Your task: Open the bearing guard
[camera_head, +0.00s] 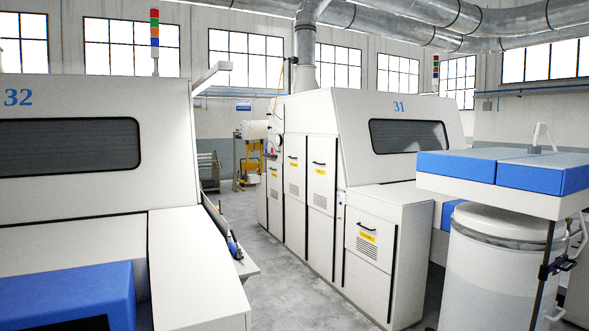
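No part is clearly identifiable as the bearing guard. The white machine marked 31 (350,110) has several upright doors on its side, including a tall door (321,180) with a dark handle and a yellow label. A lower front panel (376,232) has a dark handle, a yellow label and vent slots. These doors and the panel look shut. Their labels are too small to read. Neither of my grippers can be made out in the head view.
A white machine marked 32 (75,190) fills the left, with a narrow side ledge (245,262) holding small dark and blue items. A blue-topped unit (505,168) over a white can (490,265) stands at right. Grey floor (290,290) is clear between the machines.

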